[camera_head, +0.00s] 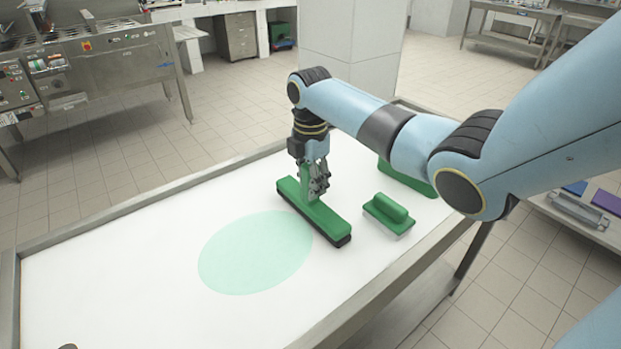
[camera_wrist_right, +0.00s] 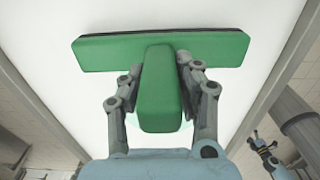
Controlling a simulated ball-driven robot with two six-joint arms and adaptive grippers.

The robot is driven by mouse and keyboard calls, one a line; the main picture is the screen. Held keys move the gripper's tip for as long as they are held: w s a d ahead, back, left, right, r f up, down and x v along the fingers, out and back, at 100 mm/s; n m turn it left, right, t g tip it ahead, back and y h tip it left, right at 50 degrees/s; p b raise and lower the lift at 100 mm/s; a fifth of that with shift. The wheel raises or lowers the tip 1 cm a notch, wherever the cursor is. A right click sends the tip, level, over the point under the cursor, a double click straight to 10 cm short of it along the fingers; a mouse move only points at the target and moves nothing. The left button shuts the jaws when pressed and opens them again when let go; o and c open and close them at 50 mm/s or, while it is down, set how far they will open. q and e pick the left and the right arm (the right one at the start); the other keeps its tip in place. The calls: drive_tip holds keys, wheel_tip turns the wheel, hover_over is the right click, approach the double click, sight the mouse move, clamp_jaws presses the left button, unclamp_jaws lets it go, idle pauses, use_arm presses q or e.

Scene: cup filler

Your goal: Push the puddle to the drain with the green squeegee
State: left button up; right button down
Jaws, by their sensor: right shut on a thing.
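The green squeegee (camera_head: 325,218) has a long bar with a dark lower edge and stands on the white table. My right gripper (camera_head: 318,188) is shut on its upright handle. In the right wrist view, the fingers hold both sides of the handle (camera_wrist_right: 160,88). The puddle (camera_head: 250,258) is a pale green oval left of the squeegee; the bar's near part borders its right edge. My left gripper seems to show small beyond the table edge in the right wrist view (camera_wrist_right: 264,146); its jaws are unclear. I cannot make out the drain for sure.
A smaller green block with a rounded grip (camera_head: 389,214) lies right of the squeegee. Another green thing (camera_head: 408,180) is partly behind my right arm. A raised grey rim (camera_head: 150,199) borders the table. A dark object (camera_head: 68,346) is cut off at the bottom left.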

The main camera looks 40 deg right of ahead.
drive_tip(key=shift+f, duration=0.4)
drive_tip(key=a+p, duration=0.3)
drive_tip(key=a, duration=0.4)
drive_tip(key=shift+w, duration=0.35)
